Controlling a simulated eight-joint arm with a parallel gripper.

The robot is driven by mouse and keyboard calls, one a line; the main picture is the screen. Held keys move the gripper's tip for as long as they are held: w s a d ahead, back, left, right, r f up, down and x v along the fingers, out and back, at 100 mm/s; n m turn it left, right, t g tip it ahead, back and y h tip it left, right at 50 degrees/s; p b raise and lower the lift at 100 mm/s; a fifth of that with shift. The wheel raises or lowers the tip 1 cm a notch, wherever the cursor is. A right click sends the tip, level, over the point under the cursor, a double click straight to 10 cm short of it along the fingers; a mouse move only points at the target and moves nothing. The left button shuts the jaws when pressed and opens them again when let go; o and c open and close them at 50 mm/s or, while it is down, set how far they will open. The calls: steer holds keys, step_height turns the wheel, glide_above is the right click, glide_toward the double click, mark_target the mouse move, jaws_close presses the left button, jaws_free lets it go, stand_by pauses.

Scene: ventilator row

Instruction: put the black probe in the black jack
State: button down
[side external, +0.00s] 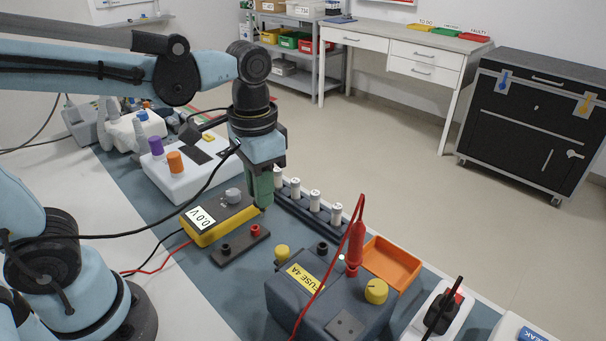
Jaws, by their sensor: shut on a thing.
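My gripper (262,185) points down behind the yellow meter and is shut on a dark green block (263,190); its lower end is near the table, and I cannot tell if it touches. A black jack (322,248) shows on top of the grey fuse box (322,305). Another black jack (226,249) sits beside a red one on a dark strip by the meter. A red probe (355,245) stands upright in the fuse box.
The yellow meter (215,220) reads 0.0 V. A rack of several white cylinders (315,201) stands just right of my gripper. An orange tray (392,262) lies behind the fuse box. The red probe's cable arcs over the box. A white device (180,175) stands to the left.

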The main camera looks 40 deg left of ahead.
steer(key=w+d+r+m, duration=0.3)
steer(key=d+r, duration=0.3)
steer(key=d, duration=0.5)
glide_above(322, 252)
steer(key=shift+w+a+f, duration=0.1)
steer(key=shift+f, duration=0.95)
steer(key=shift+w+a+f, duration=0.1)
steer(key=shift+w+f, duration=0.05)
steer(key=shift+f, duration=0.95)
steer(key=shift+w+a+f, duration=0.1)
steer(key=shift+f, duration=0.95)
steer(key=shift+f, duration=1)
steer(key=c, duration=0.9)
jaws_free()
steer(key=shift+r, duration=0.1)
